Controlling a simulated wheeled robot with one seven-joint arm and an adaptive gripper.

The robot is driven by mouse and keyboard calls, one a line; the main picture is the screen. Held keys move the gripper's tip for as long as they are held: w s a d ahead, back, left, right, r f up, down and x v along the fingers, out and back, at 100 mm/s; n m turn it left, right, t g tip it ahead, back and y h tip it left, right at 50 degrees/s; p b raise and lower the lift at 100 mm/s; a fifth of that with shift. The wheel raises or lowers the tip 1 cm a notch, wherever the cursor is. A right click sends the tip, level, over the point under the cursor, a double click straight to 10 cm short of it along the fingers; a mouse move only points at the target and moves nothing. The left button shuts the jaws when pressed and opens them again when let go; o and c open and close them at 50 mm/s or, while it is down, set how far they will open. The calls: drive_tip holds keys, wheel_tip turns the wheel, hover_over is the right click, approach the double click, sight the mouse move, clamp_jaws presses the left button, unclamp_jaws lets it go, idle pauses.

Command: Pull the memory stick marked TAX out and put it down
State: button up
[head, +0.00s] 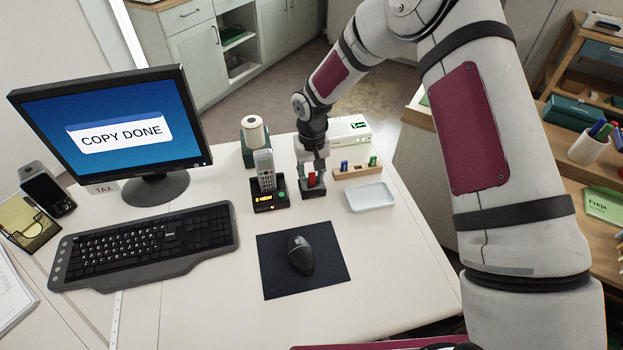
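A red memory stick (312,179) stands upright in a small dark dock (314,193) on the desk. My gripper (311,175) points down right at the stick, with its fingers close around or beside it. The fingers are too small and too near the stick to tell whether they grip it. No marking on the stick can be read. A wooden rack (357,172) right of the dock holds blue and green sticks. A pale empty tray (371,197) lies in front of the rack.
A white box (348,130) and a green container with a pale roll (254,137) stand behind. A mouse (300,256) on a dark mat (322,270) and a keyboard (145,243) lie in front.

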sight(312, 173)
clamp_jaws()
drive_tip(key=shift+r, duration=0.1)
drive_tip(key=shift+r+p, duration=0.8)
drive_tip(key=shift+r, duration=2.1)
